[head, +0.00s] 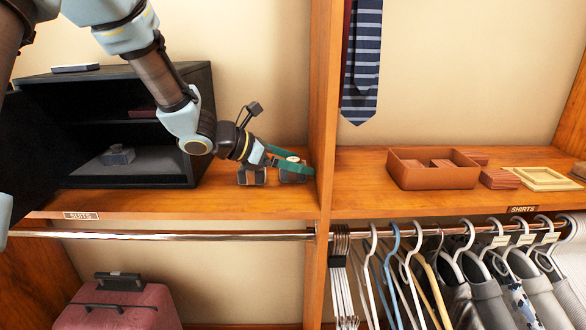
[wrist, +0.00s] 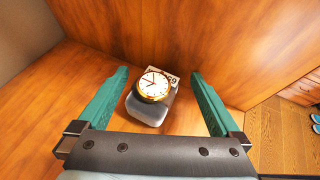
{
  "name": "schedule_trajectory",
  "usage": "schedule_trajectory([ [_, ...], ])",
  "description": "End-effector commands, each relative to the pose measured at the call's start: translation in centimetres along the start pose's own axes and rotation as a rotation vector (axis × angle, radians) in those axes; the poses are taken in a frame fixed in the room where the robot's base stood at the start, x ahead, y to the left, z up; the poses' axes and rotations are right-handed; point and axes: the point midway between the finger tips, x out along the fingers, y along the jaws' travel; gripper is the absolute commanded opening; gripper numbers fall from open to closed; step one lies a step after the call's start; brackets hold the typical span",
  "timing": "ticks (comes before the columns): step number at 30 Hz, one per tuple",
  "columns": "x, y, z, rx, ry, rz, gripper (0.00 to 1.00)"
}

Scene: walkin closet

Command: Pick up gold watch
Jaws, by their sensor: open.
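The gold watch (wrist: 153,84) has a white round face and a gold rim. In the head view the watch (head: 293,158) shows small and partly covered by my fingers, near the upright divider. My gripper (wrist: 159,76) is open, with one green finger on each side of the watch and stand. No contact with the watch shows. In the head view my gripper (head: 304,164) reaches over the stand from the left.
A second dark stand (head: 251,176) is close on the left, below my wrist. The open black safe (head: 200,125) stands further left, with another stand (head: 118,155) inside. The wooden divider (head: 325,110) is just right of my fingertips. A brown box (head: 433,178) lies beyond it.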

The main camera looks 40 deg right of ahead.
Motion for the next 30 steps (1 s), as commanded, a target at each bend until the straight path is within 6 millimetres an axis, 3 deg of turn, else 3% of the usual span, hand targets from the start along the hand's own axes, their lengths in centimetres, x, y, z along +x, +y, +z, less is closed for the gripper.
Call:
schedule_trajectory([
  [2, -0.01, 0.00, -0.03, 0.000, 0.000, 0.000, 1.00],
  [26, -0.03, -0.04, -0.06, -0.001, 0.001, -0.001, 0.10],
  [30, -0.03, -0.04, -0.05, -0.001, 0.000, -0.001, 0.10],
])
